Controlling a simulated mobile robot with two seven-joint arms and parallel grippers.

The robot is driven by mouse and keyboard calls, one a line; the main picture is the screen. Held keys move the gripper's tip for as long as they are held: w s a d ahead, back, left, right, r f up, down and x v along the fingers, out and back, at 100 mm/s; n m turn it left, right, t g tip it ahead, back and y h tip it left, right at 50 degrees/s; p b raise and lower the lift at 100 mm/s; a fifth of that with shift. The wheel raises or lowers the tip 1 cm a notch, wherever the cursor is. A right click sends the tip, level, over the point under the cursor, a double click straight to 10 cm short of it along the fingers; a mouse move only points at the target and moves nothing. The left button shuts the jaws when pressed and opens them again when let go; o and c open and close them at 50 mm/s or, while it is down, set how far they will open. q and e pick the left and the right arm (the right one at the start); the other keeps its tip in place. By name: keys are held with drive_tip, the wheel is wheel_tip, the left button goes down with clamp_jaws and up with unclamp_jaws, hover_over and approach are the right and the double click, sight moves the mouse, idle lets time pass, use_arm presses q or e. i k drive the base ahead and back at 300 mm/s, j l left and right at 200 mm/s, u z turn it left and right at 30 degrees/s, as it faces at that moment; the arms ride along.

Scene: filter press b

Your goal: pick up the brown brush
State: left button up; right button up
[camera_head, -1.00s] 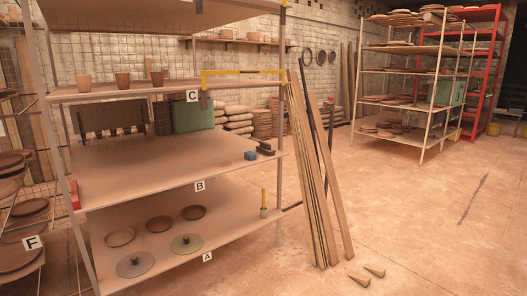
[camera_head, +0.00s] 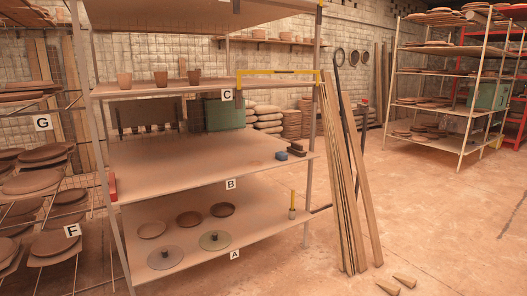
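A small dark brown block-like item (camera_head: 297,150) lies at the right end of the shelf marked B (camera_head: 190,170), and it may be the brown brush. It is too small to make out bristles. An upright item with a yellow upper part (camera_head: 292,203) stands at the right end of the shelf marked A (camera_head: 270,230). Neither of my grippers is in view.
Several bowls and two round discs sit on shelf A, and cups stand on shelf C (camera_head: 150,90). Long planks (camera_head: 345,180) lean against the unit's right side. Two wedges (camera_head: 404,280) lie on the floor. Floor to the right is mostly clear.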

sight(295, 149)
drive_tip(key=i+l+u, duration=0.2)
drive_tip(key=u, duration=0.2)
drive_tip(key=i+l+u, duration=0.55)
drive_tip(key=l, duration=0.2)
drive_tip(key=i+l+u, duration=0.15)
drive_tip(key=l, duration=0.2)
drive_tip(key=i+l, duration=0.15)
drive_tip(key=l, duration=0.25)
drive_tip(key=i+l+u, duration=0.1)
drive_tip(key=l, duration=0.3)
drive_tip(key=i+l, duration=0.2)
drive_tip(key=l, duration=0.2)
drive_tip(key=i+l+u, duration=0.1)
drive_tip(key=l, duration=0.35)
drive_tip(key=i+l, duration=0.2)
drive_tip(key=l, duration=0.2)
drive_tip(key=i+l, duration=0.15)
drive_tip(key=l, duration=0.25)
drive_tip(key=u, duration=0.05)
